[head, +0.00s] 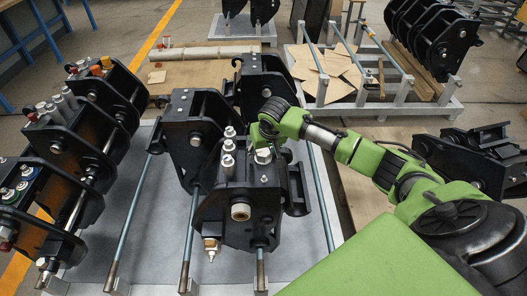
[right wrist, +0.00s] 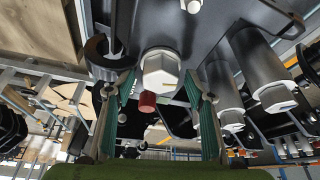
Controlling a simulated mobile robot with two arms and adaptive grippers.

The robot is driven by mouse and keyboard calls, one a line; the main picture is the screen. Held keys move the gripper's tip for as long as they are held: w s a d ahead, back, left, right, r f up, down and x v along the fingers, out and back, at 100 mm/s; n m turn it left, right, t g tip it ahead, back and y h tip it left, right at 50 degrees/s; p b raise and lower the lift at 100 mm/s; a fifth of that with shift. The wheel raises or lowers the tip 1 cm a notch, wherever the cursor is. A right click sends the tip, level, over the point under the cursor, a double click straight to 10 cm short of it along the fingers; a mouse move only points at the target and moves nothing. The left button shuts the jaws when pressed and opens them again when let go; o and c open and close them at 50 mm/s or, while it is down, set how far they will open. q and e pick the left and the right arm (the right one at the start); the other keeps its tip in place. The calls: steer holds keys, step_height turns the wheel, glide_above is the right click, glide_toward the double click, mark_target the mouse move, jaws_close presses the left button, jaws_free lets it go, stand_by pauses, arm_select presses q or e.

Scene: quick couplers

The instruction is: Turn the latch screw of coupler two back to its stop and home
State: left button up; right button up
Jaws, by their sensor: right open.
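A black coupler (head: 237,200) stands on the grey stand in the middle of the head view. A silver hex screw head (head: 263,156) shows on its upper face, and a pale hex head shows large in the right wrist view (right wrist: 160,72). My right gripper (head: 266,142) is above this coupler, close over the screw head. In the right wrist view its two teal-padded fingers (right wrist: 161,88) are apart, with the hex head between and just beyond their tips. I cannot tell whether they touch it. My left gripper is out of view.
Silver cylindrical fittings (head: 229,147) stand close left of the screw head. More black couplers (head: 85,130) stand in a row at left. Blue-grey rods (head: 189,235) run along the stand. A small red cylinder (right wrist: 147,102) shows near the hex head.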

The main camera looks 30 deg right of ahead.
steer(key=c, duration=1.1)
steer(key=m+p, duration=0.1)
steer(key=p, duration=0.1)
steer(key=m+p, duration=0.1)
steer(key=shift+a+r+h+p, duration=0.15)
steer(key=shift+r+h+p, duration=0.15)
steer(key=shift+p, duration=0.1)
steer(key=shift+f+m+g+p, duration=0.25)
steer(key=shift+m+g+p, duration=0.05)
steer(key=shift+m+p, duration=0.2)
steer(key=shift+w, duration=0.1)
steer(key=o, duration=1.1)
steer(key=v, duration=1.2)
steer(key=shift+a, duration=0.2)
